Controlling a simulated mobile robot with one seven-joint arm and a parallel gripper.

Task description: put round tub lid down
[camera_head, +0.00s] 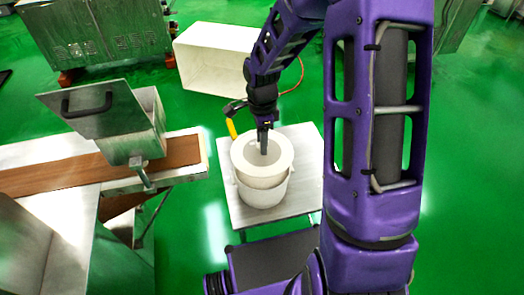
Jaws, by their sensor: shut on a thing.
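A white round tub (262,193) stands on a small metal table in the middle of the view. A pale round lid (244,165) with a broad rim and a greyer middle is over the tub's mouth. A darker gap shows between the lid and the tub wall at the left, so the lid does not look fully seated. My gripper (264,150) points down at the lid's middle and is shut on it. The fingertips are small and dark here, and the exact grip cannot be made out.
The metal table (238,213) has bare room around the tub. A yellow object (231,129) shows behind the tub. A conveyor (175,152) with a metal hopper (100,115) stands left. A large white bin (215,62) lies behind on the green floor.

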